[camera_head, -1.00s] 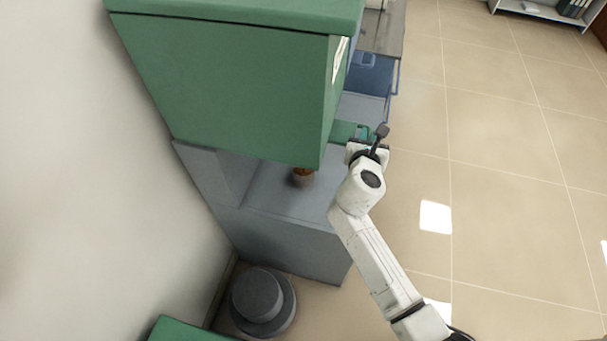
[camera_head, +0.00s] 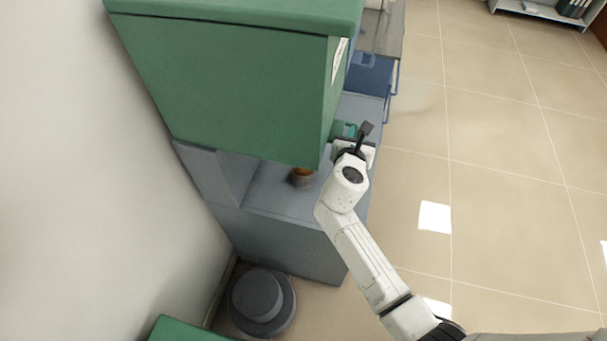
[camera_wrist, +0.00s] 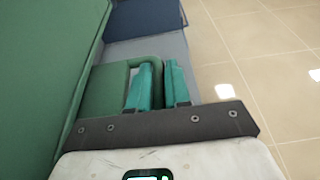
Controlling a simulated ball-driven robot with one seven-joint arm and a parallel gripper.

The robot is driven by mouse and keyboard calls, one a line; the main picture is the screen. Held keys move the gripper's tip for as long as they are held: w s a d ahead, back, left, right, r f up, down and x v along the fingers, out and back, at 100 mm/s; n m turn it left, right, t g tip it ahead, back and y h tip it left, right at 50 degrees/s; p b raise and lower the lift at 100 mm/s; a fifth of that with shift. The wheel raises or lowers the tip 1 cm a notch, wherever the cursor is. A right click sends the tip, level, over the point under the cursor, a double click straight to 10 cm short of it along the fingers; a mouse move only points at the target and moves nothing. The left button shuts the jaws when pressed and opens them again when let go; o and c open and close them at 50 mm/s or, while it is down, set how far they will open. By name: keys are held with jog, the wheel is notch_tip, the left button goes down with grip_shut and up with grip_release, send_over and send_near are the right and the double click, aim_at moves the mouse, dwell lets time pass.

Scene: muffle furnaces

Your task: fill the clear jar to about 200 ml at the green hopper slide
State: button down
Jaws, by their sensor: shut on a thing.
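The green hopper (camera_head: 230,85) stands over a grey stand, its underside out of sight. Its green slide (camera_wrist: 106,88) sticks out from the side, and a little of it also shows in the head view behind my wrist. My gripper (camera_wrist: 160,76), with teal fingers, is shut on the slide's outer edge, one finger on each side. In the head view my gripper (camera_head: 351,130) is just right of the hopper. The jar (camera_head: 303,181) stands on the stand below the hopper's lower edge, with orange-brown matter at its top. The fill level cannot be read.
The grey stand (camera_head: 290,240) has bare room around the jar. A dark round stepped object (camera_head: 262,298) is on the floor in front. A blue unit (camera_head: 372,76) stands behind the hopper. The tiled floor (camera_head: 500,200) on the right is open.

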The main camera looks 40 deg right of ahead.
jog(key=shift+w+a, duration=0.1)
jog(key=c, duration=1)
grip_release()
jog(key=shift+r, duration=0.1)
jog(key=v, duration=1)
jog(key=shift+s+a, duration=0.25)
jog(key=shift+s, duration=0.05)
